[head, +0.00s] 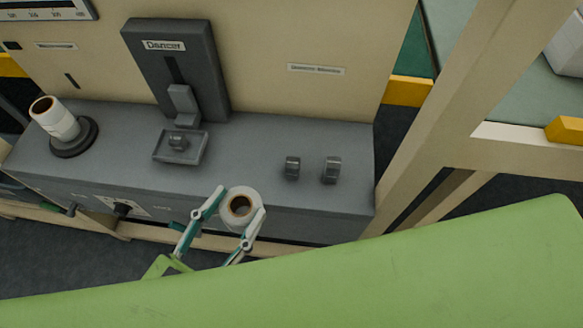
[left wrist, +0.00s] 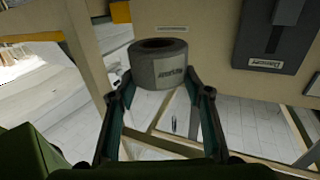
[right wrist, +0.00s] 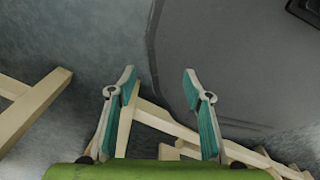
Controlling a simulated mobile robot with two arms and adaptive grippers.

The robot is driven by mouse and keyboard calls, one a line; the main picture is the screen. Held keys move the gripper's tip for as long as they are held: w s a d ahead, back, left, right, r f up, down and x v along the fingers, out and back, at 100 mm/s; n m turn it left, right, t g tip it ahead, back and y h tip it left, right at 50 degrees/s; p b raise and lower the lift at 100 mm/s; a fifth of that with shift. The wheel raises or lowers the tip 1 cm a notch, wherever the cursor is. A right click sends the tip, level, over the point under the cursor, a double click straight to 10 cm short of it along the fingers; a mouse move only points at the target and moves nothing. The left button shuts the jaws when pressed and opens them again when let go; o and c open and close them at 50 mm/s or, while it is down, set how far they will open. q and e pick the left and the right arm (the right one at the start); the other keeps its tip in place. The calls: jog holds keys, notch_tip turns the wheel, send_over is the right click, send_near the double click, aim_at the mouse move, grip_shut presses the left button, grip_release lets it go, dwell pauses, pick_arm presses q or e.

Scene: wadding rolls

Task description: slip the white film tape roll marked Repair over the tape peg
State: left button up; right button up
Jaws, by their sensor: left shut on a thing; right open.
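The white film tape roll (head: 253,193) has a brown core and is held by my left gripper (head: 241,203), in front of the grey bench's front edge. In the left wrist view the roll (left wrist: 158,72) sits between the fingertips, its open bore facing up and dark lettering on its side, too small to read surely. My right gripper (right wrist: 160,82) is open and empty in the right wrist view, near a grey panel. I cannot tell surely which part is the tape peg; two short dark posts (head: 292,167) (head: 332,170) stand on the bench's right side.
The grey bench (head: 250,150) carries another white roll (head: 58,120) on a round dark base (head: 75,138) at left. A dark Dancer unit (head: 190,70) rises behind a small square tray (head: 160,158). Beige frame posts (head: 450,100) stand to the right. The bench between tray and posts is clear.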

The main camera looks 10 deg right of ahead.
pick_arm(q)
jog(key=w+d+f, duration=0.1)
jog(key=w+f, duration=0.2)
jog(key=w, duration=0.1)
jog(key=w+d+f, duration=0.2)
jog(key=w+f, duration=0.1)
jog(key=w, duration=0.1)
jog(key=w+d+f+p, duration=0.1)
jog(key=w+f, duration=0.1)
jog(key=w, duration=0.2)
jog(key=shift+d+f, duration=0.35)
jog(key=shift+f, duration=0.05)
jog(key=shift+w+d+f, duration=0.1)
jog(key=shift+w+f, duration=0.05)
jog(key=shift+w, duration=0.05)
jog(key=f, duration=0.1)
jog(key=f+b, duration=0.1)
jog(key=f, duration=0.1)
jog(key=shift+w+f, duration=0.2)
jog(key=shift+w, duration=0.05)
jog(key=shift+d+f, duration=0.1)
jog(key=shift+f, duration=0.05)
pick_arm(e)
jog(key=shift+w+d, duration=0.4)
jog(key=shift+w, duration=0.2)
